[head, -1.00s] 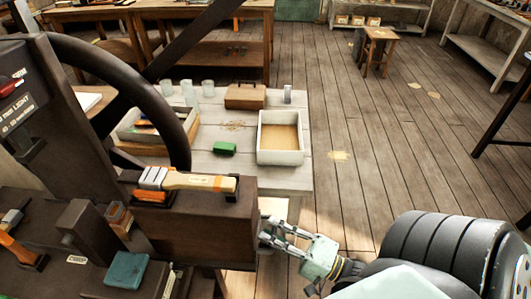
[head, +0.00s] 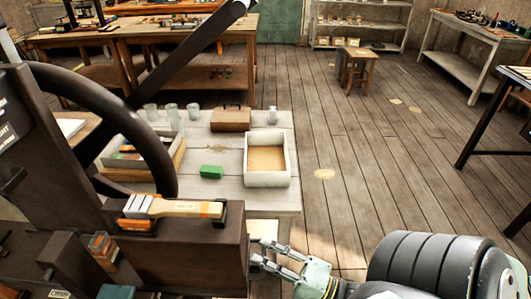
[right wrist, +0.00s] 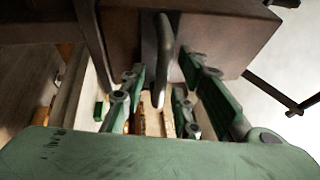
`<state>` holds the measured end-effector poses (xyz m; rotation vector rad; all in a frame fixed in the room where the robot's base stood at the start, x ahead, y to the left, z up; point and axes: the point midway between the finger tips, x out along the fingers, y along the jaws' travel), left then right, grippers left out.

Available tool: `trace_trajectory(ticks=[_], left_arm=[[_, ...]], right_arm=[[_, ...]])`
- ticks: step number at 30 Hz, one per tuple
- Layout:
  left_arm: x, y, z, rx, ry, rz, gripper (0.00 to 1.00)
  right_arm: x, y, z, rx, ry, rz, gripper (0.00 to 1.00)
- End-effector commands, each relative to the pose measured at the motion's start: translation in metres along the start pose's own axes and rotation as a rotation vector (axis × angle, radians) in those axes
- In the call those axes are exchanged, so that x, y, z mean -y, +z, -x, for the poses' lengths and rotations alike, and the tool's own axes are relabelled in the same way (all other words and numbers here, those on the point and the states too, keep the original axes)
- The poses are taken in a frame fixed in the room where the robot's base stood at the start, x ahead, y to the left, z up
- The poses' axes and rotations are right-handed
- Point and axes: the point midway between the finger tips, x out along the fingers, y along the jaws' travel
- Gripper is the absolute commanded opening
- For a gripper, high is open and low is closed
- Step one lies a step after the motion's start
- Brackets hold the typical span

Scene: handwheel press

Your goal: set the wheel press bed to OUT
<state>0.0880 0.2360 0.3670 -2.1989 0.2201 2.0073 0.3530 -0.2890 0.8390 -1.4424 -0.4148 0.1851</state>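The wheel press is the dark brown machine at the left of the head view, with a large dark handwheel (head: 151,140) and a brown block-like body (head: 190,252). My right gripper (head: 263,255) is at the right end of this body. In the right wrist view a grey, loop-like handle (right wrist: 161,62) comes from the brown body (right wrist: 215,35) and lies between the green-padded fingers (right wrist: 158,98). The fingers are apart, with gaps visible on both sides of the handle. My left gripper is not in view. I cannot read any IN or OUT mark.
A wooden-handled brush (head: 172,207) lies on the press body. Behind stands a pale table (head: 225,160) with an open box (head: 266,182), a green block (head: 211,172), a brown case (head: 231,119) and glasses. Open floor (head: 370,170) lies to the right.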

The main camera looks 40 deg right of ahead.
Motion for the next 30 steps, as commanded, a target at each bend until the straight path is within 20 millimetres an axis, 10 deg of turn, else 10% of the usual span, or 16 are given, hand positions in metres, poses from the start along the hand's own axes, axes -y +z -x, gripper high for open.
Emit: trace_trajectory(ticks=[18, 30], left_arm=[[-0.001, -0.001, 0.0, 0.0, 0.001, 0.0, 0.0], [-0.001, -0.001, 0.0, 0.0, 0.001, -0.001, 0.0]], right_arm=[[-0.001, 0.0, 0.103, -0.001, 0.006, 0.0, 0.29], [0.0, 0.0, 0.121, -0.001, 0.002, -0.001, 0.29]])
